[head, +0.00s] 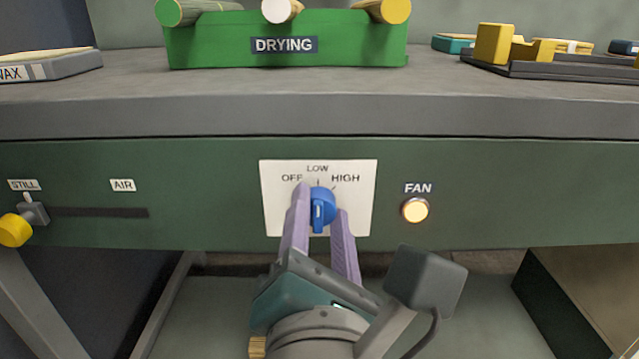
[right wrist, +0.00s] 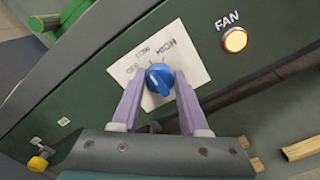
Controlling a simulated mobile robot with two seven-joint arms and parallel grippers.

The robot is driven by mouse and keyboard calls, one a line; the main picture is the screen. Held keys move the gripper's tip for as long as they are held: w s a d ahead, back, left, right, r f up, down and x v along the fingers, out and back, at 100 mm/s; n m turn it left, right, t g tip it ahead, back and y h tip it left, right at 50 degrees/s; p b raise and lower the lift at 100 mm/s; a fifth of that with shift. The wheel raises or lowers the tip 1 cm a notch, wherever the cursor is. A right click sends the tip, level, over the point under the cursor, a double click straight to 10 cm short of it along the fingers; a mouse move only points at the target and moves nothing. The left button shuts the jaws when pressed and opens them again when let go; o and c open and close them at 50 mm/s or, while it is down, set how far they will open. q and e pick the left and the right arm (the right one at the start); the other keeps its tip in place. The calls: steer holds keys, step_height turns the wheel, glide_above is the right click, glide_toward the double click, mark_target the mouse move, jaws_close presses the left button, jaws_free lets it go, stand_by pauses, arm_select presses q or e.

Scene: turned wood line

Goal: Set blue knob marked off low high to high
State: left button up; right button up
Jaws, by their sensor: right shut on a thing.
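The blue knob (head: 320,205) sits on a white plate (head: 271,196) marked OFF, LOW and HIGH, on the green front panel. Its raised ridge looks roughly upright, in line with LOW; I cannot make out a clear pointer mark. The knob also shows in the right wrist view (right wrist: 158,79), where the plate (right wrist: 190,62) appears tilted. My right gripper (head: 320,203) comes from below, with its lilac fingers on either side of the knob, shut on it. The left finger partly covers the OFF lettering in the head view. My left gripper is out of view.
A lit FAN button (head: 415,210) is right of the plate. A slider with a yellow knob (head: 15,230) stands at STILL on the left, its slot running towards AIR. Above, the grey bench top (head: 430,92) holds a green DRYING rack (head: 220,50).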

jaws_close()
steer(key=shift+f, duration=0.1)
steer(key=m+b, duration=0.3)
steer(key=shift+f+m, duration=0.15)
steer(key=shift+m, duration=0.25)
steer(key=shift+m+b, duration=0.85)
steer(key=shift+m, duration=0.35)
steer(key=shift+m+b, duration=0.75)
steer(key=shift+m, duration=0.75)
steer(key=o, duration=0.9)
jaws_free()
